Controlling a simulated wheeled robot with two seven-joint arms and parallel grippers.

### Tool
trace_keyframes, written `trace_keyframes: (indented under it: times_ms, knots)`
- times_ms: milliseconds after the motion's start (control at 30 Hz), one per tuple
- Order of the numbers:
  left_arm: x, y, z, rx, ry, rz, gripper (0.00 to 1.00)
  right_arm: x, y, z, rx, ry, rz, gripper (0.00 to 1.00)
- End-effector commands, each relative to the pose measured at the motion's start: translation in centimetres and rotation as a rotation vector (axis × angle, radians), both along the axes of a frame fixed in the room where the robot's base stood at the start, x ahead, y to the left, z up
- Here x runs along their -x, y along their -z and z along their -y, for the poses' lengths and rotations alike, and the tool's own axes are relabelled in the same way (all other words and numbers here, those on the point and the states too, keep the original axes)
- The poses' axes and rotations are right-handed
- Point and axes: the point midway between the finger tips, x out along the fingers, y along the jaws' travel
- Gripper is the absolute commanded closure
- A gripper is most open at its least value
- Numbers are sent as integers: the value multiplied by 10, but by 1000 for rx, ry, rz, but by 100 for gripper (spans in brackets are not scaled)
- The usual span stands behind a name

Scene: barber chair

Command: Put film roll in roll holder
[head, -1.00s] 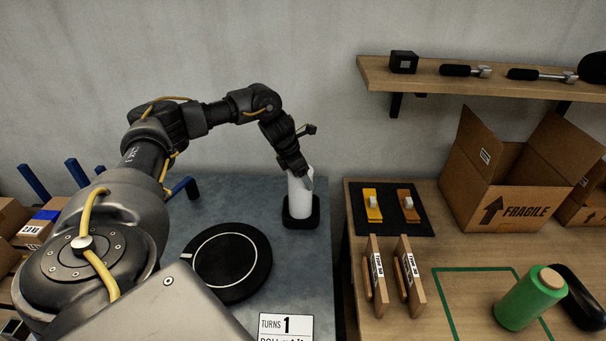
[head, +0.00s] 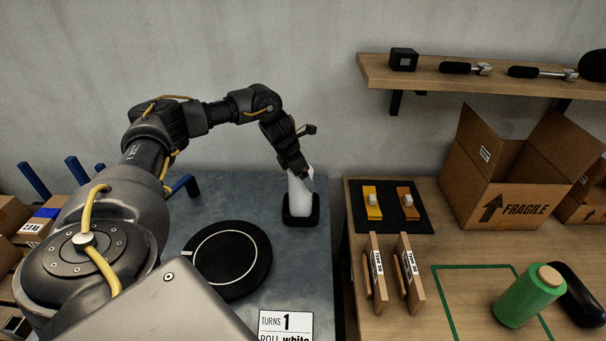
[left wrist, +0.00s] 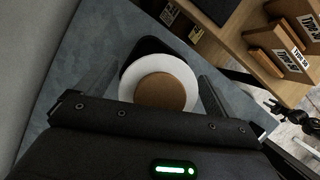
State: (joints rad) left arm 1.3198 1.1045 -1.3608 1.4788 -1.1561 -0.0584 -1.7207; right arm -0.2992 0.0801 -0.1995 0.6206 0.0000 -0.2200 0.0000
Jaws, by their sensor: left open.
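The left gripper (left wrist: 155,85) is open there, with one finger on each side of the roll. Whether the fingers touch it I cannot tell. My right gripper is not in view.
A black turntable disc (head: 232,262) lies in front of the holder. A card (head: 285,325) reads "TURNS 1" and "ROLL white". A wooden table (head: 455,250) to the right carries a green roll (head: 528,298), a cardboard box (head: 505,190) and wooden blocks. Bare tabletop lies around the holder.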

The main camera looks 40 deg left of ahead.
Motion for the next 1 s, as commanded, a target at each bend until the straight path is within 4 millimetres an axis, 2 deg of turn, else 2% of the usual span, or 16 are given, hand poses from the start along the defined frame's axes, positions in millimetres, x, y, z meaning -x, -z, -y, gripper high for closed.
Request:
trace_keyframes:
  times_ms: [167, 400, 600, 767, 1000]
  knots:
    - [8, -24, -5, 0, 0, 5, 7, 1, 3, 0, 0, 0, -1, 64]
    - [25, -73, -14, 1, 0, 6, 7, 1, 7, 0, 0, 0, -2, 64]
    - [36, -102, -19, -1, 0, 4, 7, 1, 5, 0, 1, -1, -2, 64]
    - [40, -110, -21, 1, 1, 2, 7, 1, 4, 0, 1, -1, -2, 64]
    - [41, -111, -21, 0, 1, 1, 7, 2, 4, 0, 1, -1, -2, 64]
